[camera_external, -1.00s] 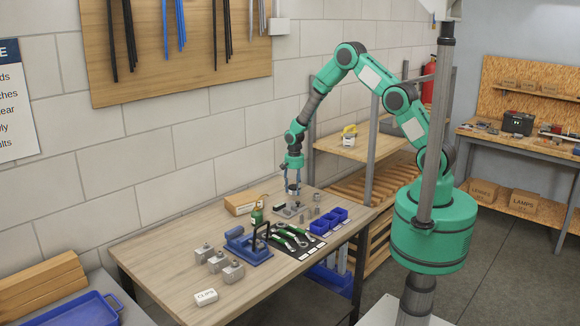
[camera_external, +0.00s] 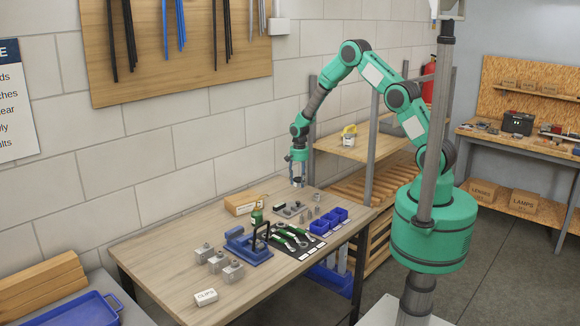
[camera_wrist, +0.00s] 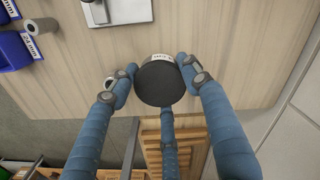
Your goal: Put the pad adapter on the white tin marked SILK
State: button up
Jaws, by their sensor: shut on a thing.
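My gripper (camera_external: 298,182) hangs above the far right part of the wooden table. In the wrist view my blue-fingered gripper (camera_wrist: 160,78) is shut on a short, dark round piece (camera_wrist: 160,84), with a white label on its side that is too small to read. I take this piece to be the pad adapter. It is held clear of the tabletop. A white tin (camera_external: 206,297) lies at the table's near left corner, but its marking looks like CLIPS. I cannot make out a tin marked SILK in either view.
A grey plate with a knob (camera_wrist: 120,10) lies on the table close to my gripper.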

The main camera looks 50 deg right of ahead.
jog(key=d+r+m+p, duration=0.15)
jog(key=d+r, duration=0.35)
jog(key=d, duration=0.7)
jog(key=d+r+m, duration=0.2)
jog(key=d+r, duration=0.3)
jog(key=d, duration=0.7)
jog(key=s+d+r+m, duration=0.1)
jog(key=s+d+r, duration=0.1)
jog(key=d, duration=0.5)
jog(key=s+d+r+m+p, duration=0.1)
jog(key=s+d+r, duration=0.2)
jog(key=d, duration=0.4)
jog(key=s+d+r+m, duration=0.1)
jog(key=s+d+r, duration=0.1)
jog(key=d+r, duration=0.3)
jog(key=d, duration=0.2)
jog(key=shift+s+d+p, duration=0.3)
jog(key=shift+s+p, duration=0.05)
jog(key=shift+s, duration=0.05)
jog(key=p, duration=0.3)
send_over(349, 135)
jog(key=shift+w+d+f, duration=0.2)
jog(key=shift+d+f, duration=0.1)
jog(key=shift+f, duration=0.45)
jog(key=shift+f+p, duration=0.5)
jog(key=shift+f, duration=1.25)
